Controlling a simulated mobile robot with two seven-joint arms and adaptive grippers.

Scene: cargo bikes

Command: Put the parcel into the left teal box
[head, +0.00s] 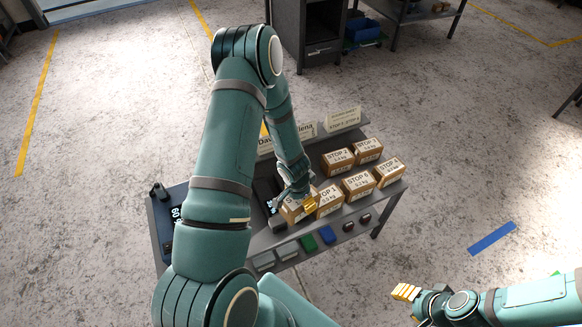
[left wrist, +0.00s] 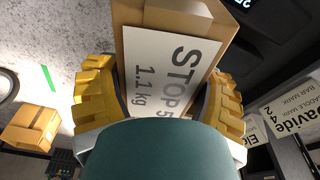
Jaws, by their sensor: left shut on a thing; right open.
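In the left wrist view, a brown cardboard parcel (left wrist: 132,40) with a white label reading "STOP 5" and "1.1 kg" fills the space between the yellow fingers of my left gripper (left wrist: 160,98), which is shut on it. In the head view, the left gripper (head: 304,199) is at the near left end of the parcel group, and the held parcel (head: 291,212) is partly hidden by it. I cannot tell whether the parcel is lifted off the table. My right gripper (head: 405,292) is open and empty, low at the right, away from the table. No teal box is visible.
The grey table (head: 345,228) carries several other labelled parcels (head: 357,185), name cards (head: 343,119), and small green, blue and dark red items along its front. A dark device with a display (head: 175,222) is at its left. A dark cabinet (head: 305,35) stands behind.

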